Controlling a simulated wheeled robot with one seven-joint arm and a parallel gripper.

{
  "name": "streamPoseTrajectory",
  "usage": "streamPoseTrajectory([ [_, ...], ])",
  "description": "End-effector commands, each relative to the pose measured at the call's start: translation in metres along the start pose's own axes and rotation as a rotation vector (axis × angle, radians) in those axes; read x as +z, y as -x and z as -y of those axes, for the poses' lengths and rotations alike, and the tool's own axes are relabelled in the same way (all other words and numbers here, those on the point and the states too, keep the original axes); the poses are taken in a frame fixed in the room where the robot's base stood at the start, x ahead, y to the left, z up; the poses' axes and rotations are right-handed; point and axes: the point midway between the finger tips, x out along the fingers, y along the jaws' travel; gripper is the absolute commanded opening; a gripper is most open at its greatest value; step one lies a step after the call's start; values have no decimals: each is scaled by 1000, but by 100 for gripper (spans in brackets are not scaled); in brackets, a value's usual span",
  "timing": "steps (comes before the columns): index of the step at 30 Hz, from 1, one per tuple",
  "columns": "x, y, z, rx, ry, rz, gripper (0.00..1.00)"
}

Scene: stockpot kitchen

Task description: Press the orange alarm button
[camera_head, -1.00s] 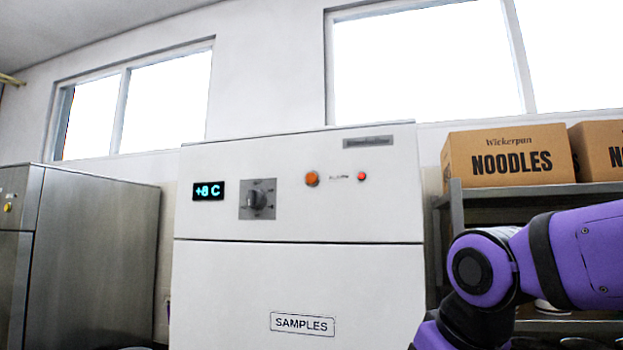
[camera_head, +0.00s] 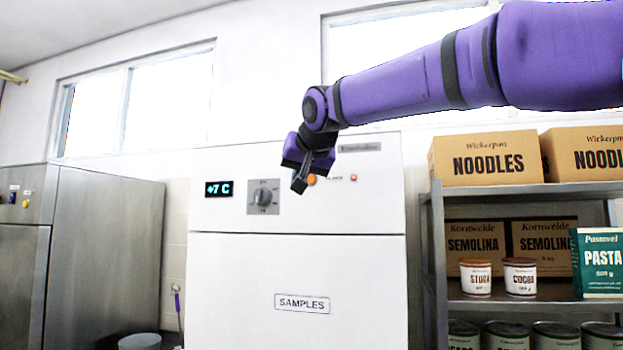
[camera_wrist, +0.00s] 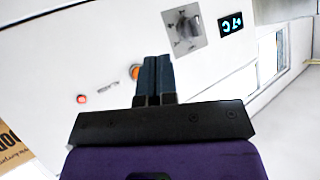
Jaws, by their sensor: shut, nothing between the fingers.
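The orange alarm button (camera_head: 312,180) is on the upper panel of the white cabinet, partly hidden behind my gripper in the head view. In the wrist view the orange button (camera_wrist: 134,72) shows just left of my fingertips. My gripper (camera_head: 299,185) is shut and empty, in front of the panel. Its two fingers lie side by side in the wrist view (camera_wrist: 158,75). I cannot tell whether the fingertips touch the panel.
The white cabinet (camera_head: 300,265) also carries a small red light (camera_head: 353,178), a dial (camera_head: 263,196) and a display (camera_head: 218,188) reading +7 C. A shelf (camera_head: 520,190) with boxes, jars and tins stands to the right. A steel cabinet (camera_head: 105,255) stands at left.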

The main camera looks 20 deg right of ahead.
Motion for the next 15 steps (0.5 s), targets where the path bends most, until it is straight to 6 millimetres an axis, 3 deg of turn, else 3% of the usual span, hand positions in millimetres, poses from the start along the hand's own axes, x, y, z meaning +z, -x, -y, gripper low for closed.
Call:
streamPoseTrajectory([
  [4,-11,-4,7,-10,-11,-18,0],
  [15,-12,-4,7,-11,-12,-19,0],
])
